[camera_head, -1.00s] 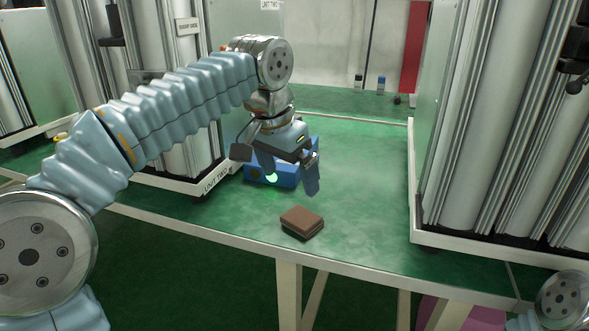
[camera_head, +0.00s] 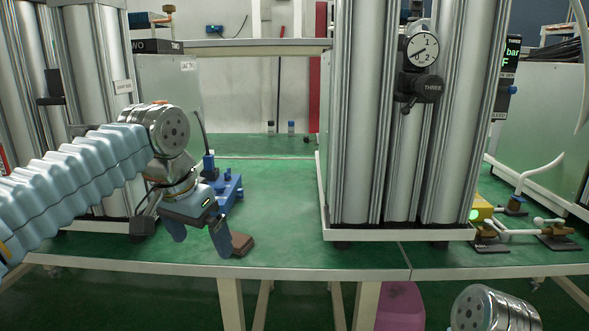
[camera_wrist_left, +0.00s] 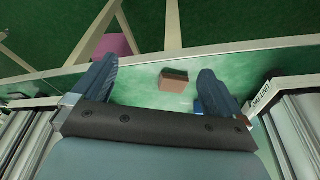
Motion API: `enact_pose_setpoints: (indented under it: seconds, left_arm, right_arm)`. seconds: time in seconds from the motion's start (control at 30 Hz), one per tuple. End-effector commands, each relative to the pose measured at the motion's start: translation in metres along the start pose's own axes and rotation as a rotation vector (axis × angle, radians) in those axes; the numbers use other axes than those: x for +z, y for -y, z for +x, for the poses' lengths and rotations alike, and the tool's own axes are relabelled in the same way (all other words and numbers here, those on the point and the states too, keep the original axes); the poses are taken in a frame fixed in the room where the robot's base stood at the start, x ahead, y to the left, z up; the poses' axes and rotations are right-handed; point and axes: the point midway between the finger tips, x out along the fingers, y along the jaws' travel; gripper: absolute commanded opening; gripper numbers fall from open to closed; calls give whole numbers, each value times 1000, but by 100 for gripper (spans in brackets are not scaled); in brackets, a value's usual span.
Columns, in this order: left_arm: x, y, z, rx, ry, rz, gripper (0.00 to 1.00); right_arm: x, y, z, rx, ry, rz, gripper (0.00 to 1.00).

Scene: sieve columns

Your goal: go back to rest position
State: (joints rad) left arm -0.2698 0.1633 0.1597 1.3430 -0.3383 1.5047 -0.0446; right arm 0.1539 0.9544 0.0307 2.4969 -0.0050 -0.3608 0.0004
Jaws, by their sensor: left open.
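My left gripper (camera_head: 198,240) is open and empty above the green bench in the head view. Its two blue-grey fingers hang downward. A brown block (camera_head: 242,244) lies on the bench, partly hidden behind the right finger. In the left wrist view, the block (camera_wrist_left: 174,80) shows between the open fingers (camera_wrist_left: 155,75) and beyond them, with nothing held. My right gripper is out of view; only a round joint of my right arm shows at the lower right of the head view.
A blue fixture (camera_head: 229,188) stands on the bench behind my left gripper. Tall metal columns with a round gauge (camera_head: 422,49) rise at centre right, and others rise at left. A yellow box (camera_head: 481,208) sits beside pipework at right. A pink bin (camera_head: 400,306) is under the bench.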

Motion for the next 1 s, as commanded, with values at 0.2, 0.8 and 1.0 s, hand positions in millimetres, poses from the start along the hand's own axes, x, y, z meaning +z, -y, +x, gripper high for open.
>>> enact_pose_setpoints:
  seconds: [0.2,0.8,1.0]
  left_arm:
    - [-8,-2,28,16,8,0,100]
    - [-10,-21,225,145,47,-58,100]
    - [50,-49,364,248,84,-184,100]
  right_arm:
    - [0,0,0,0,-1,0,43]
    - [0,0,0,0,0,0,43]
    - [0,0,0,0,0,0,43]
